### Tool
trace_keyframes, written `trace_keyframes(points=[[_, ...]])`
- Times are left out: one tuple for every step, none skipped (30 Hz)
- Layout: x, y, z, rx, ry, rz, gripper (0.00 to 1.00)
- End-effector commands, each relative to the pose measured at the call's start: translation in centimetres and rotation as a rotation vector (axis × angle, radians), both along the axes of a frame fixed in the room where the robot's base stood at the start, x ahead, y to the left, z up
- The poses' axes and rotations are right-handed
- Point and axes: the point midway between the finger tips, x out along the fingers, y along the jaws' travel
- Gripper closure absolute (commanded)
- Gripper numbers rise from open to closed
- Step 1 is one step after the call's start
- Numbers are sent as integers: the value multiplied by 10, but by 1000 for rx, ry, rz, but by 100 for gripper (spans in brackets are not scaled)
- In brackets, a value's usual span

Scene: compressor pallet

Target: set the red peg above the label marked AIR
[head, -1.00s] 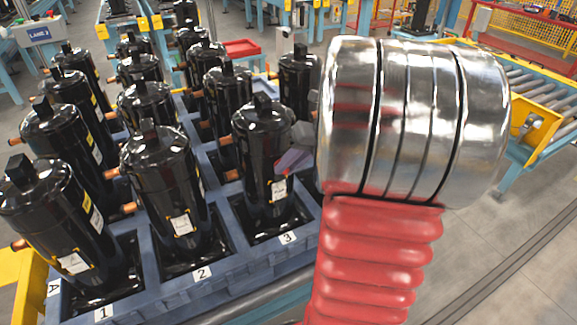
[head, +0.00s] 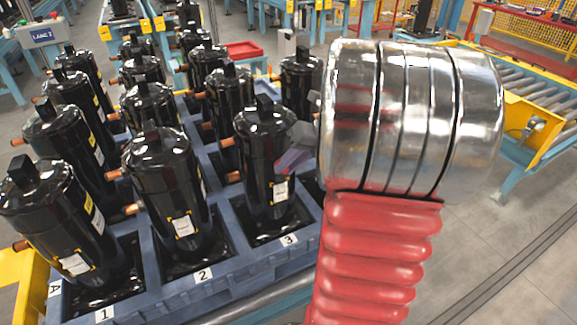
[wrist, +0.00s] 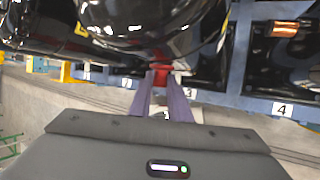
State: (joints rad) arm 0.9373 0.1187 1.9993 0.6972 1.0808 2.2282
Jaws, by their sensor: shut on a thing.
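My gripper (wrist: 162,78) is shut on the red peg (wrist: 161,68), which shows between the two purple fingertips in the wrist view. The peg's front end is against or very close to a black compressor (wrist: 155,28); I cannot tell whether it touches. In the head view my gripper (head: 290,160) is at the right side of the compressor (head: 262,150) in the slot numbered 3, partly hidden by my arm. That compressor has a white label (head: 281,191) low on its side, just below the fingers. Its print is too small to read. The peg is not clear in the head view.
Black compressors stand close together in rows on a blue pallet (head: 232,258). Those in slots 1 and 2 also have white labels (head: 75,264) (head: 183,226). A roller conveyor (head: 540,95) is at the right. The floor between is clear.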

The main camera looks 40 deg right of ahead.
Motion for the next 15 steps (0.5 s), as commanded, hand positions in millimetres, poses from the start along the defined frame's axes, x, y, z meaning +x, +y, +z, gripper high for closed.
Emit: trace_keyframes(points=[[1,0,0,0,0,0,100],[1,0,0,0,0,0,100],[1,0,0,0,0,0,100],[1,0,0,0,0,0,100],[1,0,0,0,0,0,100],[1,0,0,0,0,0,100],[1,0,0,0,0,0,100],[1,0,0,0,0,0,100],[1,0,0,0,-1,0,81],[1,0,0,0,-1,0,79],[1,0,0,0,-1,0,77],[1,0,0,0,-1,0,74],[1,0,0,0,-1,0,72],[1,0,0,0,-1,0,70],[1,0,0,0,-1,0,67]])
